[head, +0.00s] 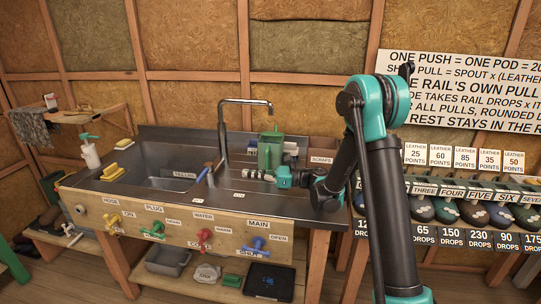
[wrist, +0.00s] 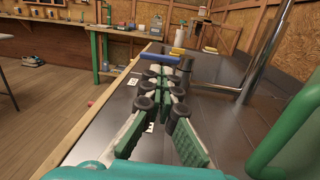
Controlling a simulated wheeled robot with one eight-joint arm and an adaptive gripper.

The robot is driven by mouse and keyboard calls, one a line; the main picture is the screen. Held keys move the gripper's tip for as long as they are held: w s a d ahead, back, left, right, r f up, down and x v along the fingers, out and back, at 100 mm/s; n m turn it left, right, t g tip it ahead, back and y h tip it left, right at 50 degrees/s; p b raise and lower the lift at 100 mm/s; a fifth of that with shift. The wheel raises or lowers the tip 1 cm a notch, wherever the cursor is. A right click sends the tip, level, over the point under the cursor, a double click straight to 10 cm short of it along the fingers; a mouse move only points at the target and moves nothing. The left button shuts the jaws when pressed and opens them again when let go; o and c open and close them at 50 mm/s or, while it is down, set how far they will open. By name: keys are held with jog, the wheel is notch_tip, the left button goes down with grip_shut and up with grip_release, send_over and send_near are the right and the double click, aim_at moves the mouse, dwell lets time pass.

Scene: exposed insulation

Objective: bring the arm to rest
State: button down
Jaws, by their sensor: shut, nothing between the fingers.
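My gripper (head: 250,174) is over the right part of the steel counter (head: 130,205) in the head view, its fingers pointing left toward the sink. In the wrist view my gripper (wrist: 168,78) has its fingertips together with nothing between them. My teal and black arm reaches up from the bottom right of the head view, bends at a high elbow and comes down to the counter.
A tall faucet (head: 222,135) and a green container (head: 270,150) stand close to my gripper. A blue-handled tool (head: 203,174) lies beyond the fingertips by the sink (head: 180,178).

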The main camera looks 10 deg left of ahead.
jog(key=w+d+r+m+t+h, duration=0.3)
jog(key=w+d+r+m+t, duration=0.7)
jog(key=d+r+m+t, duration=0.45)
jog(key=d+f+m+t+h, duration=0.3)
jog(key=d+m+t+h, duration=0.2)
jog(key=d+m+h, duration=1.15)
jog(key=s+d+f+m+g, duration=0.8)
jog(key=s+d+f+m, duration=0.3)
jog(key=s+f+m, duration=0.5)
jog(key=s+a+f+m+g, duration=0.1)
jog(key=s+f+m+g, duration=0.2)
jog(key=s, duration=0.5)
jog(key=s+f+m+g, duration=0.3)
jog(key=s+f+m, duration=0.1)
jog(key=s, duration=0.4)
jog(key=shift+s+a+f+y, duration=0.2)
jog(key=shift+a+y, duration=0.2)
jog(key=shift+y, duration=0.05)
